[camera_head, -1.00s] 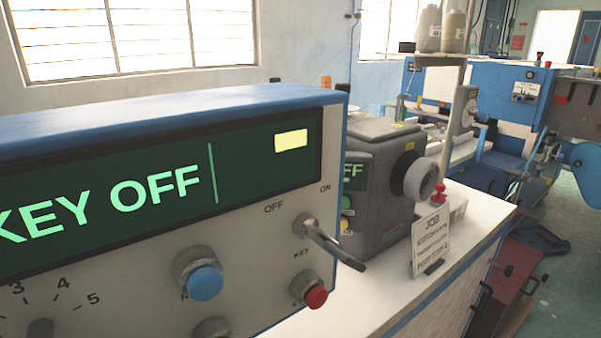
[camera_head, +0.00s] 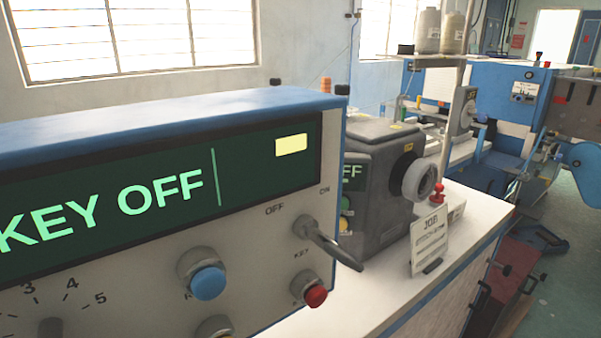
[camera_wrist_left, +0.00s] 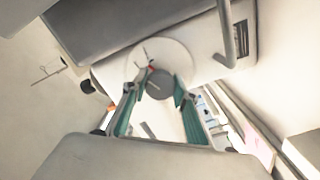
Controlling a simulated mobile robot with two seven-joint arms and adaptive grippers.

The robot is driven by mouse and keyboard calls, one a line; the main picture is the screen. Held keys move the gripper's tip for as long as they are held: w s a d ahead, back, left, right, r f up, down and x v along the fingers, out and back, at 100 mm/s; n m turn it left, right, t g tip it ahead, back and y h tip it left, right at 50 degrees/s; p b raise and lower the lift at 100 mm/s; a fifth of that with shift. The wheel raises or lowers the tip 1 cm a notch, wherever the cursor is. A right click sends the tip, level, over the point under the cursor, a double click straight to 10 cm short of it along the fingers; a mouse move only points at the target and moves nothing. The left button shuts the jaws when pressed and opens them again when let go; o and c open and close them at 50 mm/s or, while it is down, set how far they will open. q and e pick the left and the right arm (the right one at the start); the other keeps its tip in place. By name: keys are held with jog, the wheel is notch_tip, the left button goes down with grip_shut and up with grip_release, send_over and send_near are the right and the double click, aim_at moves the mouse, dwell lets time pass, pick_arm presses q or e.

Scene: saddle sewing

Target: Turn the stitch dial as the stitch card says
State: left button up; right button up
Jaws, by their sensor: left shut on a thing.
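A control panel (camera_head: 250,233) fills the left of the head view; its green display (camera_head: 250,185) reads "KEY OFF". A numbered dial scale (camera_head: 72,297) showing 3, 4 and 5 sits at its lower left, with the top of a grey knob (camera_head: 52,326) cut off by the frame. A white card (camera_head: 429,241) headed "JOB" stands on the bench; its smaller lines are unreadable. In the left wrist view my left gripper (camera_wrist_left: 158,92), with teal fingers, is shut on a grey round knob (camera_wrist_left: 159,84) in front of a pale disc (camera_wrist_left: 172,57). My right gripper is not in view.
The panel carries a key lever (camera_head: 328,244) by OFF and ON, a blue button (camera_head: 207,283) and a red button (camera_head: 316,296). Behind it stands a grey machine (camera_head: 378,200) with a handwheel (camera_head: 420,181). The white bench top (camera_head: 480,215) is clear at its right edge.

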pick_arm(q)
jog(key=shift+m, duration=1.6)
jog(key=o, duration=1.1)
jog(key=shift+a, duration=0.1)
jog(key=v, duration=1.2)
